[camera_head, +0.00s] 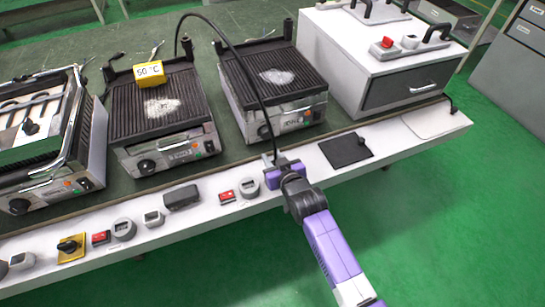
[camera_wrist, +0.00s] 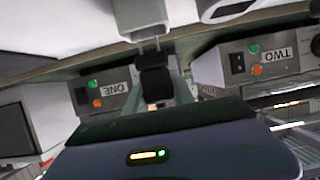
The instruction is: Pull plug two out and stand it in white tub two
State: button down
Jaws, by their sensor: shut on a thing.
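My gripper (camera_head: 271,160) is over the pale front ledge of the bench, in front of the right-hand grill (camera_head: 272,77). It is shut on a dark plug (camera_wrist: 154,82), which shows between the fingers in the wrist view. A black cable (camera_head: 243,68) arches from behind the grills down to my gripper. No number is readable on the plug. A light grey block (camera_wrist: 140,18) is just beyond it in the wrist view. The wrist view also shows labels ONE (camera_wrist: 118,88) and TWO (camera_wrist: 276,57) upside down on metal housings. I cannot tell which container is white tub two.
The middle grill (camera_head: 158,97) carries a yellow 50 °C block (camera_head: 149,73). Red switches and grey round parts (camera_head: 249,187) line the ledge to the left. A white cabinet (camera_head: 345,60) stands at the back right.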

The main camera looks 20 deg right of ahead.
jog(key=shift+f+b, duration=1.6)
jog(key=shift+f, duration=0.4)
jog(key=c, duration=1)
grip_release()
jog(key=p+v, duration=0.1)
jog(key=v, duration=0.6)
jog(key=shift+s+r, duration=0.2)
jog(key=shift+s, duration=0.15)
